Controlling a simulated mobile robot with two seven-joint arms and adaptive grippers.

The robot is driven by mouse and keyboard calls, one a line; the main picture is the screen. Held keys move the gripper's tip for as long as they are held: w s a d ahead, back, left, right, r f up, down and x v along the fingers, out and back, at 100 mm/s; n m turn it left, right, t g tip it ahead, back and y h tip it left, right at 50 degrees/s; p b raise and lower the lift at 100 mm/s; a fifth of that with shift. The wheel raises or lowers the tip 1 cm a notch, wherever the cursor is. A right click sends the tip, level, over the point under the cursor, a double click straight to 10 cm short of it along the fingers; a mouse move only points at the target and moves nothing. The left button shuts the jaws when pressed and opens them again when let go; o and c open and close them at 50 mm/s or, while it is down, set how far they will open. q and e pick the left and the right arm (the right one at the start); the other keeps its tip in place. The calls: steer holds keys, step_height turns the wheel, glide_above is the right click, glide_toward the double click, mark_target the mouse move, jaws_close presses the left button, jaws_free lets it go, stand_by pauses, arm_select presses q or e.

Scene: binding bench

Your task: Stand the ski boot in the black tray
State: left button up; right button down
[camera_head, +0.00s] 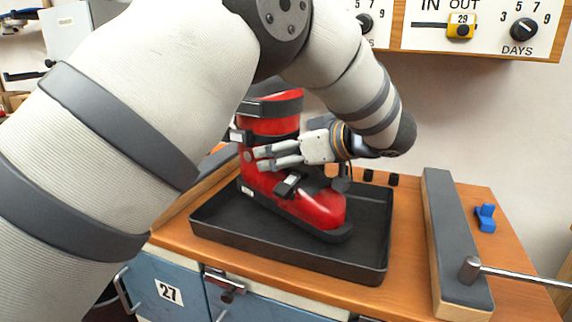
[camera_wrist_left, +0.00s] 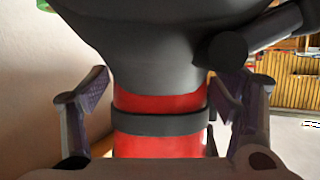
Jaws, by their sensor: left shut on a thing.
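The red ski boot (camera_head: 318,205) has a dark sole, dark straps and a dark cuff. It is upright, over the black tray (camera_head: 375,258), with its toe to the lower right. I cannot tell whether its sole rests on the tray floor. My left gripper (camera_head: 266,158) reaches across from the right and is shut on the boot's shaft. In the left wrist view the boot's red shaft (camera_wrist_left: 160,146) and dark band stand between the two fingers (camera_wrist_left: 160,105). The far side of the boot is hidden. My right gripper is not in view.
The tray sits on a wooden bench top (camera_head: 408,215). A grey-topped block (camera_head: 452,230) stands at the right, with a metal rod (camera_head: 515,275) and a blue clip (camera_head: 486,218) near it. A panel with dials (camera_head: 480,28) hangs above. Blue drawers (camera_head: 168,290) are below.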

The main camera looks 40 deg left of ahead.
arm_select(q)
steer(key=shift+f, duration=1.3)
steer(key=shift+f, duration=0.15)
steer(key=o, duration=1.9)
steer(key=shift+f, duration=0.1)
steer(key=shift+o, duration=0.2)
steer(key=shift+r, duration=0.2)
step_height(320, 180, up, 4)
glide_above(329, 198)
steer(key=shift+d+r, duration=0.1)
steer(key=shift+r, duration=0.1)
